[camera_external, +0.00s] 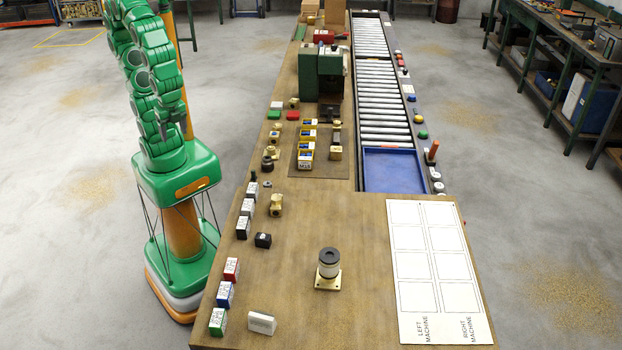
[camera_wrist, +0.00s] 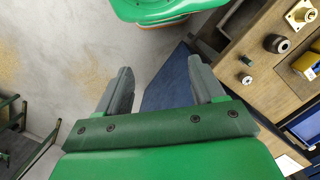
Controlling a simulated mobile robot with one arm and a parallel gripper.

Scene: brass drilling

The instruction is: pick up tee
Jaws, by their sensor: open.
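A brass fitting (camera_external: 276,205) that looks like the tee lies on the brown workbench (camera_external: 320,215), left of the middle, in the external view. Other small brass pieces (camera_external: 273,137) lie farther back, so I cannot be fully sure which is the tee. My gripper (camera_wrist: 160,66) is open and empty in the wrist view, its two grey fingers wide apart over the floor beside the bench, away from any fitting.
Near the fitting are a black block (camera_external: 263,240) and several labelled boxes (camera_external: 243,227) along the bench's left edge.

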